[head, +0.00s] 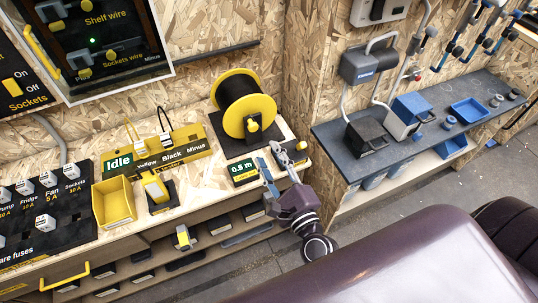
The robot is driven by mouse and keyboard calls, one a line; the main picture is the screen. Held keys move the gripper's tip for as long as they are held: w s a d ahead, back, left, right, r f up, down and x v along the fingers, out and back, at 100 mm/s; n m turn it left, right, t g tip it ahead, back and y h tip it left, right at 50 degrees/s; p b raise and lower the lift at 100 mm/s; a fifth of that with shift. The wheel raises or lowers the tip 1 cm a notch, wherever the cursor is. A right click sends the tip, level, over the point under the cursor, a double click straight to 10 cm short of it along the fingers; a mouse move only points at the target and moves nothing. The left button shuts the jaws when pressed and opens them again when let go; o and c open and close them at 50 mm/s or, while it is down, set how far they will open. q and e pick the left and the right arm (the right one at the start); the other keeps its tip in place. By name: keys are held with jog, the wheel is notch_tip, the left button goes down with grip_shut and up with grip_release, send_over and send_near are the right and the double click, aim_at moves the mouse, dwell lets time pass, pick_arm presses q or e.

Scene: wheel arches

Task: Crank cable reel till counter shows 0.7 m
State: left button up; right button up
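The cable reel (272,106) has yellow flanges with black cable wound between them, and stands on a black base at the back of the worktop. Its yellow crank knob (253,125) is on the near flange, at the lower part of the disc. The counter (242,171), a small green display in front of the reel, reads 0.5 m. My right gripper (270,157) is just right of the counter and below the crank knob, apart from the knob. Its two fingers are spread with nothing visible between them. My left gripper is not in view.
A terminal board (165,152) showing "Idle" and an empty yellow bin (114,203) stand left of the reel. A fuse panel (45,215) is at the far left. A dark side bench (405,150) with blue boxes is right. A purple rounded surface (400,265) fills the lower right.

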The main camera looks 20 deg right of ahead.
aim_at(254, 129)
jog(key=w+m, duration=0.1)
jog(key=w, duration=0.3)
jog(key=w+m, duration=0.2)
jog(key=w, duration=0.2)
jog(key=w+m+p, duration=0.1)
jog(key=w+m, duration=0.1)
jog(key=w, duration=0.2)
jog(key=shift+w+a+r, duration=0.1)
jog(key=shift+a, duration=0.1)
grip_shut()
